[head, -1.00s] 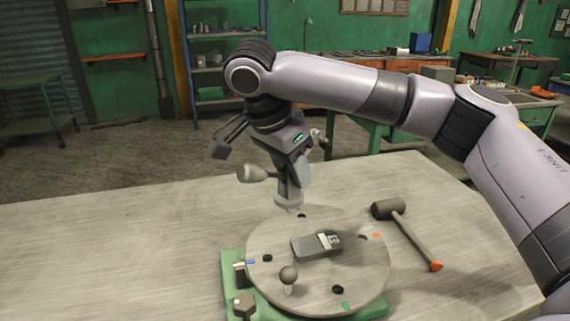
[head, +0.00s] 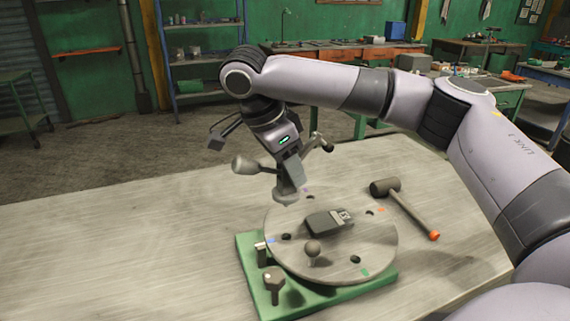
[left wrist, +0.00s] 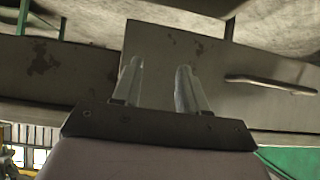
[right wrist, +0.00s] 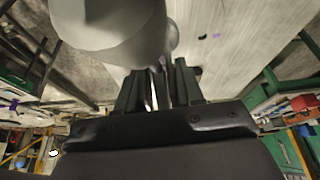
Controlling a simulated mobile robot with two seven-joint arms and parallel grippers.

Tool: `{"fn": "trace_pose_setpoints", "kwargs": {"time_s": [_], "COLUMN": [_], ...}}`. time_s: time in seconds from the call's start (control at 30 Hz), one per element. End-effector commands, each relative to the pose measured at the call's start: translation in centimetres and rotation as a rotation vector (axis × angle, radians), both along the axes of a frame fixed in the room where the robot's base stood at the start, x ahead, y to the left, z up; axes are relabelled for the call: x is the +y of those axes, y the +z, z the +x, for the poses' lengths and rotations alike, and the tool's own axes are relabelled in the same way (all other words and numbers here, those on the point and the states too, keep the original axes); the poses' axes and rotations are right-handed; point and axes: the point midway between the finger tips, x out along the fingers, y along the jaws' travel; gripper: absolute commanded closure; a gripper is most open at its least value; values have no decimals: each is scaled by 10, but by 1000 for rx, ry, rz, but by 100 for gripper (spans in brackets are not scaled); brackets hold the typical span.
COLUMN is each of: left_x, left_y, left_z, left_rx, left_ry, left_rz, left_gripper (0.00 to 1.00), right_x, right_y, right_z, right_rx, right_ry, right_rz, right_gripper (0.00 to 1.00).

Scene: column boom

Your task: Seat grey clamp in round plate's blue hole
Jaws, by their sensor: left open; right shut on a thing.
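The grey clamp (head: 285,186) is held in my right gripper (head: 289,158), its round foot down and its knob out to the left. It hangs over the far left part of the round plate (head: 332,273), apparently just above it. In the right wrist view the clamp (right wrist: 110,25) fills the top, and my right gripper (right wrist: 157,85) is shut on it. The blue hole (head: 287,237), beside a blue mark, is at the plate's left, nearer than the clamp's foot. My left gripper (left wrist: 158,85) is open and empty, seen only in its wrist view.
The plate sits on a green base (head: 250,285) with a dark-headed bolt (head: 274,282) in front. A mallet (head: 405,205) lies to the right. The table's left side (head: 120,240) is clear.

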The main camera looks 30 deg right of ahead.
Motion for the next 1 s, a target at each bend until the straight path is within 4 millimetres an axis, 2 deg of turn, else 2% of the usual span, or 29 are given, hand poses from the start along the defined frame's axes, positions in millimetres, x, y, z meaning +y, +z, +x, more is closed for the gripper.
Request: {"fn": "trace_pose_setpoints", "kwargs": {"time_s": [0.27,0.73,1.0], "left_x": [0,0,0], "left_y": [0,0,0], "left_z": [0,0,0], "left_rx": [0,0,0], "left_ry": [0,-1,-1], "left_rz": [0,-1,-1], "left_gripper": [57,57,57], "right_x": [-1,0,-1], "right_y": [-12,-64,-61], "right_z": [0,-1,0], "right_rx": [1,2,-3], "right_ry": [-9,-7,-7], "right_rz": [1,1,1], "right_gripper": [95,95,95]}}
